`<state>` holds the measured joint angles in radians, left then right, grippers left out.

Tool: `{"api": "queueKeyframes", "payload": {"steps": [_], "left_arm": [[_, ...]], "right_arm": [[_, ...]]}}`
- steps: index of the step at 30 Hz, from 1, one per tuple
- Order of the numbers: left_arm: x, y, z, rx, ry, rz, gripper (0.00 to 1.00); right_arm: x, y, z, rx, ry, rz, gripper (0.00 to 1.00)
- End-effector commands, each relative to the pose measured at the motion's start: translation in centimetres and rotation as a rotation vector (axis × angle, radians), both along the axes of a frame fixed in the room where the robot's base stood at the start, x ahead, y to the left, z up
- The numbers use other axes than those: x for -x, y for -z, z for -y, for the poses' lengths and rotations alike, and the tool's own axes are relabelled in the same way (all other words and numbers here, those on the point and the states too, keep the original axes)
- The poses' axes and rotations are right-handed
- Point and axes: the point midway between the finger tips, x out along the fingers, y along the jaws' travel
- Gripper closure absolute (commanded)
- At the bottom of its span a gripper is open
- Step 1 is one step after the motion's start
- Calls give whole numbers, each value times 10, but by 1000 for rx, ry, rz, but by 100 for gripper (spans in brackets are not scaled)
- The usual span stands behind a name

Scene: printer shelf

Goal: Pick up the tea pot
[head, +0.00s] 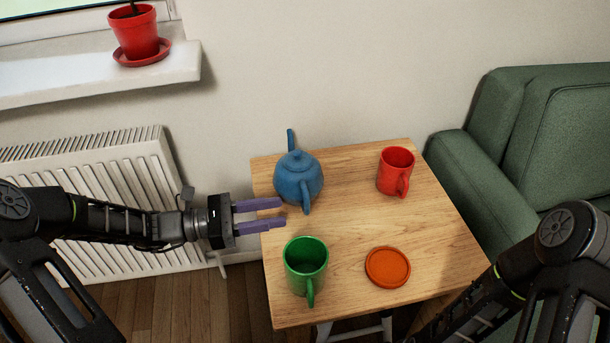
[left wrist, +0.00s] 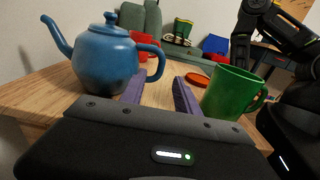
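The blue tea pot (head: 297,181) stands upright at the back left of the small wooden table (head: 345,225). Its handle points toward the front and its spout toward the wall. In the left wrist view the tea pot (left wrist: 104,58) is at the left, its handle beyond the left finger. My left gripper (head: 283,213) is open and empty at the table's left edge, just left of the tea pot's handle and apart from it. Its purple fingers also show in the left wrist view (left wrist: 160,90). My right arm is at the lower right; its gripper is out of view.
A green mug (head: 306,267) stands near the left gripper at the front left of the table. An orange coaster (head: 388,267) lies front right, and a red mug (head: 395,172) stands back right. A green armchair (head: 530,140) is beside the table. A radiator (head: 100,190) is at left.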

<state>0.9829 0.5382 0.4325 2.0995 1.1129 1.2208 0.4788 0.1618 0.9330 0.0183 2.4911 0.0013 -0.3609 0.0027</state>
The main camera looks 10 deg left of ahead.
Motion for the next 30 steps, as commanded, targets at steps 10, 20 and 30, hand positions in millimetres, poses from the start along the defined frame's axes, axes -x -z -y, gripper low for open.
{"api": "queueKeyframes", "payload": {"steps": [10, 20, 30], "left_arm": [[-8, 1, 20, 0, 3, 2, 62], [-10, 0, 25, -1, 1, 1, 62], [-23, 3, 59, 1, 4, 1, 62]], "right_arm": [[-1, 7, 2, 2, 4, 1, 64], [-2, 7, 2, 3, 5, 3, 64], [-6, 26, 6, 9, 15, 9, 64]]}}
